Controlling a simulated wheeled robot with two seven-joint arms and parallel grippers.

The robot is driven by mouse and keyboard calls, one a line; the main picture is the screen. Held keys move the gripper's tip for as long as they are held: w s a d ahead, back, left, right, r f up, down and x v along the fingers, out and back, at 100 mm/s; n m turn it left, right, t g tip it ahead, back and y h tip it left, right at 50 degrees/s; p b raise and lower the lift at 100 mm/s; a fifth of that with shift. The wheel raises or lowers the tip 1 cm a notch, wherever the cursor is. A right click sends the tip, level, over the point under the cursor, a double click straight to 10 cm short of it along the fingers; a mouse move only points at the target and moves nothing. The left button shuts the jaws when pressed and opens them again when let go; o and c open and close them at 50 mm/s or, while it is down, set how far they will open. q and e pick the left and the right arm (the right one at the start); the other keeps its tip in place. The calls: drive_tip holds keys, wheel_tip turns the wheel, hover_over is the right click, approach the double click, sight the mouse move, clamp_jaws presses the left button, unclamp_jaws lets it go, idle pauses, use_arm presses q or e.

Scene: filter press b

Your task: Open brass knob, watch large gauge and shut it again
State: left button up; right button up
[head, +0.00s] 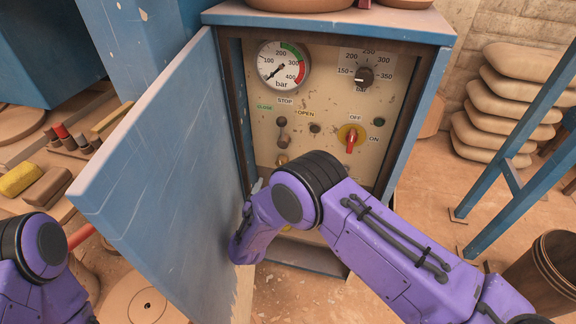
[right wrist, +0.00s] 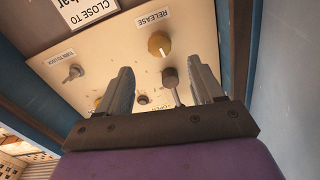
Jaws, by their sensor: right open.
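The large gauge (head: 284,66) is at the panel's top left in the head view. Its black needle points down-left, below the 100 mark. A brass knob (right wrist: 159,44) beside the RELEASE label shows in the right wrist view, beyond my right gripper (right wrist: 162,82). That gripper is open, its fingers apart in front of the panel. A dark knob (right wrist: 169,76) shows between the fingers; I cannot tell whether they touch anything. In the head view my right arm hides this gripper and the lower panel. My left arm is at the lower left; its gripper is out of view.
The blue cabinet door (head: 150,165) stands open on the left. The panel also holds a selector dial (head: 364,76), a red-handled switch (head: 350,140) on yellow and a dark lever (head: 282,130). Cabinet walls bound the space beside my right gripper. Stacked sacks (head: 510,95) lie at right.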

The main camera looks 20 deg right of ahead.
sight(282, 162)
drive_tip(key=x, duration=1)
drive_tip(key=shift+w+d, duration=0.2)
drive_tip(key=shift+d, duration=0.1)
drive_tip(key=c, duration=1)
drive_tip(key=shift+c, duration=0.2)
